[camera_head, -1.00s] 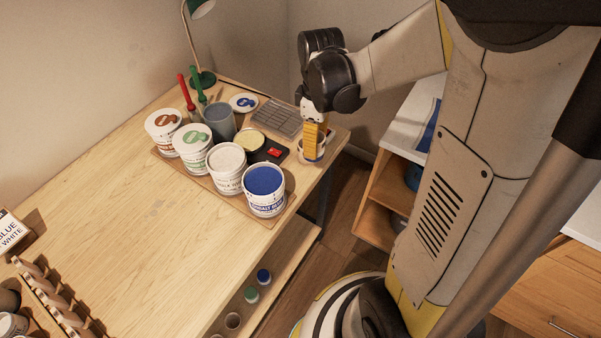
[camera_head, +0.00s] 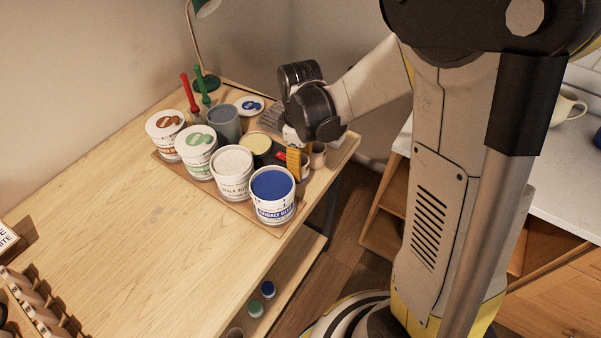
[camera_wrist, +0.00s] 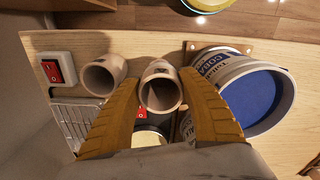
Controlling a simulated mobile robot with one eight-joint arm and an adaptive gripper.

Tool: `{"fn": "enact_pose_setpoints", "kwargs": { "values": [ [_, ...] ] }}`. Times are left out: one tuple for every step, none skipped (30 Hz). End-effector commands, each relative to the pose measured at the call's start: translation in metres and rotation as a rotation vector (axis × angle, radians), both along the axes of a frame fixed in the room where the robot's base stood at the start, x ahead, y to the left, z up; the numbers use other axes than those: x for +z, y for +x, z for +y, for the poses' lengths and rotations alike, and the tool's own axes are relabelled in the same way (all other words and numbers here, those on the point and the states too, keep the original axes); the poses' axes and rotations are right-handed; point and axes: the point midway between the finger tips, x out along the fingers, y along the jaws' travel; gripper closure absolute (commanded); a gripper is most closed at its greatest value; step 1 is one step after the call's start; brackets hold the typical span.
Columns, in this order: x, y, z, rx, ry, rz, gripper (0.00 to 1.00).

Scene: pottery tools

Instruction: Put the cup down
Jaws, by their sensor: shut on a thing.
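My gripper (camera_head: 297,165) is low over the table's right end, fingers pointing down. In the wrist view its yellow fingers (camera_wrist: 160,105) are shut on a small beige cup (camera_wrist: 161,92), whose open mouth shows between them. In the head view the held cup (camera_head: 305,169) is mostly hidden behind the fingers. I cannot tell whether its base touches the table. A second, similar cup (camera_wrist: 102,75) is just left of it in the wrist view, and in the head view that cup (camera_head: 318,155) stands right of my gripper near the table edge.
The cobalt blue tub (camera_head: 272,196) is close beside my gripper; it also shows in the wrist view (camera_wrist: 252,95). More tubs, such as the chalk white one (camera_head: 233,173), line the board (camera_head: 228,204). A cream mug (camera_head: 567,106) stands on the right counter.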

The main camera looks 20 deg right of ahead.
Motion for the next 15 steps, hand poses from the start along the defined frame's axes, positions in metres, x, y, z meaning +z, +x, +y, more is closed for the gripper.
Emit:
{"fn": "enact_pose_setpoints", "kwargs": {
  "values": [
    [-0.011, 0.0, 0.0, 0.0, 0.0, 0.0, 0.85],
    [-0.016, 0.0, 0.0, 0.0, 0.0, 0.0, 0.85],
    [-0.023, 0.0, 0.0, 0.0, 0.0, 0.0, 0.85],
    [-0.027, 0.0, 0.0, 0.0, 0.0, 0.0, 0.85],
    [-0.03, 0.0, 0.0, 0.0, 0.0, 0.0, 0.85],
    [-0.032, 0.0, 0.0, 0.0, 0.0, 0.0, 0.85],
    [-0.032, 0.0, 0.0, 0.0, 0.0, 0.0, 0.85],
    [-0.032, 0.0, 0.0, 0.0, 0.0, 0.0, 0.85],
    [-0.031, 0.0, 0.0, 0.0, 0.0, 0.0, 0.85],
    [-0.031, 0.0, 0.0, 0.0, 0.0, 0.0, 0.85],
    [-0.031, 0.0, 0.0, 0.0, 0.0, 0.0, 0.85],
    [-0.031, 0.0, 0.0, 0.0, 0.0, 0.0, 0.85],
    [-0.031, 0.0, 0.0, 0.0, 0.0, 0.0, 0.85],
    [-0.032, 0.0, 0.0, 0.0, 0.0, 0.0, 0.85],
    [-0.034, 0.0, 0.0, 0.0, 0.0, 0.0, 0.85]
  ]
}}
